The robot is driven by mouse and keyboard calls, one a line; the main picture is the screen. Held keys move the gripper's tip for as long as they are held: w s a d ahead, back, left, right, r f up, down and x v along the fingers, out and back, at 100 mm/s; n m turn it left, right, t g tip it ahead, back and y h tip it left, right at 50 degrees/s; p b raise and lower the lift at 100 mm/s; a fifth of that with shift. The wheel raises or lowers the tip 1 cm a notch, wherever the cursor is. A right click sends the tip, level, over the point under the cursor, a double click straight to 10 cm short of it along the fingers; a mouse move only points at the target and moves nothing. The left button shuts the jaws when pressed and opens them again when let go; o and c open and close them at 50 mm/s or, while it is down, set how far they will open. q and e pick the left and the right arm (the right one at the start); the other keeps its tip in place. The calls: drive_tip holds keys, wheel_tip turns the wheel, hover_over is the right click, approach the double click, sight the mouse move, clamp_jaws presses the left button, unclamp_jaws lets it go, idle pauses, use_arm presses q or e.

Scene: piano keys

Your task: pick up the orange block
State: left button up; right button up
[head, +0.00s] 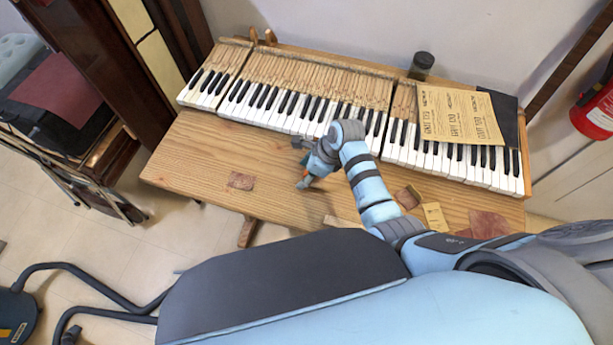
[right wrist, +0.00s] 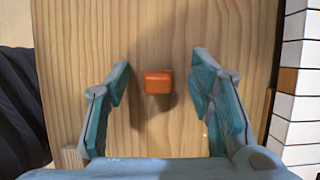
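The orange block (right wrist: 158,82) is a small box with rounded edges on the wooden table top. In the right wrist view it lies between the two spread fingers of my right gripper (right wrist: 161,66), with a clear gap on both sides and no finger touching it. In the head view my right gripper (head: 304,172) points down over the middle of the wooden table (head: 205,155), in front of the piano keys. There I cannot clearly make out the block beside the gripper. My left gripper is out of view.
Piano keys (head: 300,108) run along the back of the table. Printed papers (head: 455,115) lie over the keys at the right, near a dark jar (head: 421,65). Wooden pieces (head: 435,217) lie right of my arm. A brownish patch (head: 241,181) lies left of the gripper.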

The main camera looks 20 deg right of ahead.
drive_tip(key=shift+s+r, duration=0.15)
drive_tip(key=shift+c, duration=0.2)
drive_tip(key=shift+s, duration=0.1)
drive_tip(key=c, duration=1.1)
drive_tip(key=shift+r, duration=0.1)
